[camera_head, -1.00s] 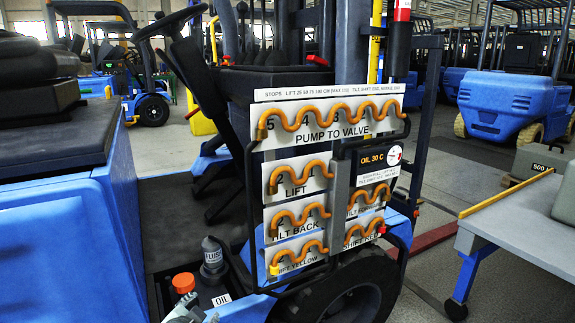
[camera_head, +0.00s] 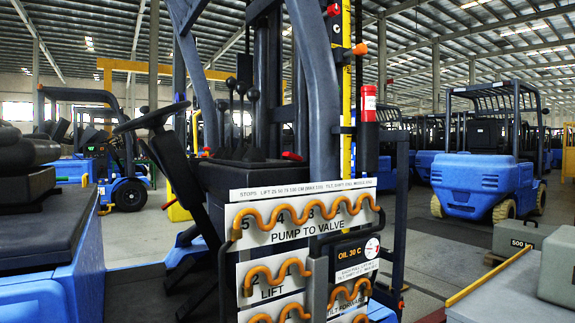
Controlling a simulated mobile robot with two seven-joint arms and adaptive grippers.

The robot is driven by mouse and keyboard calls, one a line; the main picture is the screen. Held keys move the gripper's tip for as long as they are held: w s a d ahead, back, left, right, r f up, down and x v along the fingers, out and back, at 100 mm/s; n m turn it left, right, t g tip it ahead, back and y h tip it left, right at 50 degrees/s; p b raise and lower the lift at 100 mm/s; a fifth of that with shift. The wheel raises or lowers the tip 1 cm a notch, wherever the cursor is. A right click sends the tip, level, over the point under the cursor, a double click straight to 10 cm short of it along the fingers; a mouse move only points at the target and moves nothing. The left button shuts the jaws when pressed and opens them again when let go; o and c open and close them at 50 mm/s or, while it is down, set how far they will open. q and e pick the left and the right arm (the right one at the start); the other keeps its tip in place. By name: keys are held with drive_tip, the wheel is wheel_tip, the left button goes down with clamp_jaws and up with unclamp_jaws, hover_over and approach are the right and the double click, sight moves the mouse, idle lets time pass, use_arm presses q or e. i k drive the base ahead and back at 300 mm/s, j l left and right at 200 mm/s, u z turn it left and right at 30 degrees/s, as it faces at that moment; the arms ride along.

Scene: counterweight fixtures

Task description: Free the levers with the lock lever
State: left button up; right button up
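Several black levers with round knobs (camera_head: 241,89) stand upright on the dark console (camera_head: 250,172) of the blue forklift, left of its mast. A small red part (camera_head: 293,156) lies low at the right edge of the console, and another red part (camera_head: 207,152) shows at its left edge. I cannot tell whether either one is the lock lever. Neither of my grippers is in view.
A panel with orange hoses (camera_head: 305,214), labelled "PUMP TO VALVE" and "LIFT", fronts the forklift. A steering wheel (camera_head: 152,117) stands left of the levers. A blue machine body (camera_head: 50,260) is at lower left. A grey table (camera_head: 500,290) with weights is at right.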

sight(293, 157)
drive_tip(key=i+l, duration=0.1)
drive_tip(key=l, duration=0.2)
drive_tip(key=i+l, duration=0.1)
drive_tip(key=l, duration=0.2)
drive_tip(key=i+l, duration=0.1)
drive_tip(key=l, duration=0.2)
drive_tip(key=i+l+u, duration=0.2)
drive_tip(key=l, duration=0.3)
drive_tip(key=l+u, duration=0.2)
drive_tip(key=l, duration=0.3)
